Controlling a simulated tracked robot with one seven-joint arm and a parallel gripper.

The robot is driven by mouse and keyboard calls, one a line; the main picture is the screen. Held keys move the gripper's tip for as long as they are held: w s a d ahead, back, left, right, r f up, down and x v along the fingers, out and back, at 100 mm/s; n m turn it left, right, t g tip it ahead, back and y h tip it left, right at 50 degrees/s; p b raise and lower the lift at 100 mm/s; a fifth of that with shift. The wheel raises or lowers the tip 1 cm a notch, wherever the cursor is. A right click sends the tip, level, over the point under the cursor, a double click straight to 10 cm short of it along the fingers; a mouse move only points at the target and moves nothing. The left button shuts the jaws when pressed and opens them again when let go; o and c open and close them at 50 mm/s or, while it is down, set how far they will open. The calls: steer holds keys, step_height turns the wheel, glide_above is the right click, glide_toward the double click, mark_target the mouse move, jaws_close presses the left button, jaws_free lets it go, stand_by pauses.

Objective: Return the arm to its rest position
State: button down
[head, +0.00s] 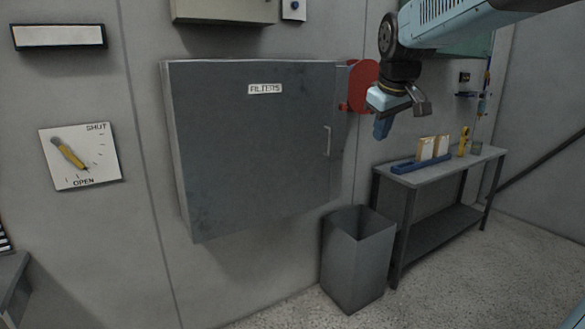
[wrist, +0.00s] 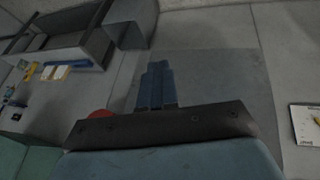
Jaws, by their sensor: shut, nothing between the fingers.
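My arm reaches in from the upper right of the head view. My gripper (head: 382,130) points down in front of the wall, right of the grey cabinet labelled FILTERS (head: 255,140). In the wrist view my gripper (wrist: 157,75) shows as blue fingers close together. It is shut and empty. The cabinet door is closed, and its handle (head: 327,141) is clear of my gripper. A red round part (head: 362,85) on the wall is partly behind my wrist.
A grey bin (head: 357,262) stands below the cabinet. A dial panel (head: 81,156) is on the left wall. The floor at lower right is clear.

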steer(key=s+d+f+m, duration=0.2)
steer(key=s+f, duration=0.3)
steer(key=s, duration=0.6)
steer(key=s+d+f+m, duration=0.2)
steer(key=s+f+m, duration=0.2)
steer(key=s, duration=0.7)
steer(key=shift+s+f, duration=0.25)
steer(key=shift+f, duration=0.75)
